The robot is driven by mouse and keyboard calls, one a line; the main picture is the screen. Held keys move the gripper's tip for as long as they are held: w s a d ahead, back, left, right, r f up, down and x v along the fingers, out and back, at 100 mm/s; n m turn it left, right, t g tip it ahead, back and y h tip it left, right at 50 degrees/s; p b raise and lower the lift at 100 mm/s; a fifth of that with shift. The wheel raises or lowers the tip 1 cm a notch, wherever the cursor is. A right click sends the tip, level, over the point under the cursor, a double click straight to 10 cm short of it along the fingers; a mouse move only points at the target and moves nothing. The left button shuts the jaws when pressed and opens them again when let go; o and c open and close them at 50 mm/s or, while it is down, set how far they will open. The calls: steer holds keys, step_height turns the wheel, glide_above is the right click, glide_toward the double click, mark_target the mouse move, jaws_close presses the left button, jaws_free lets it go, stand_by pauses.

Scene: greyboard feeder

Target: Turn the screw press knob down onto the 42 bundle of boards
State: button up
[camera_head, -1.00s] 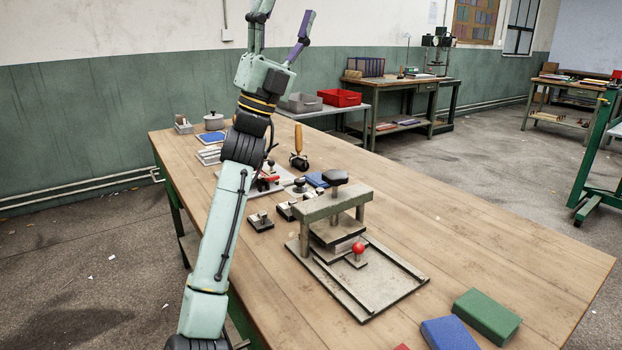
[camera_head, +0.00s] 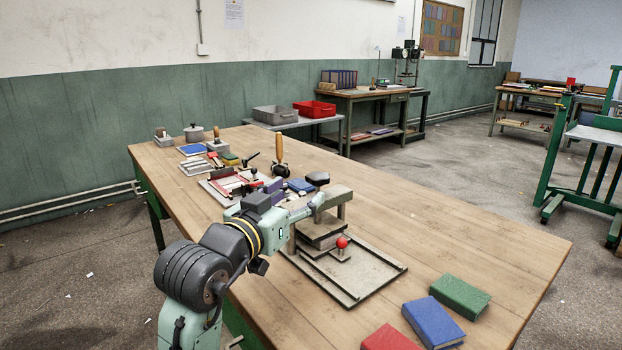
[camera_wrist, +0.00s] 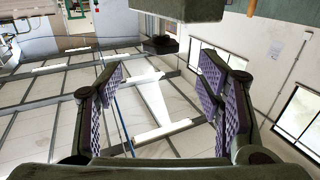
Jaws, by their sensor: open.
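The screw press stands on the bench in the head view. Its dark knob (camera_head: 317,178) sits on top of the grey crossbar (camera_head: 338,195). Below the crossbar is a stack of grey boards (camera_head: 320,232), partly hidden by my gripper; no number is readable. In the wrist view the two purple-padded fingers (camera_wrist: 162,75) are spread apart with nothing held. A dark block that looks like the knob (camera_wrist: 160,46) shows beyond the fingertips, between them.
A red ball handle (camera_head: 342,242) stands on the press base plate (camera_head: 375,270). Green (camera_head: 460,296), blue (camera_head: 433,322) and red (camera_head: 390,338) blocks lie at the near right. Small tools and fixtures crowd the bench behind my gripper.

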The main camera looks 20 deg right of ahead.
mark_target(312, 182)
steer(key=p+x, duration=0.1)
steer(key=x, duration=0.9)
steer(key=shift+w+p, duration=0.1)
steer(key=shift+p, duration=0.25)
steer(key=shift+c, duration=0.3)
steer(key=c, duration=1.1)
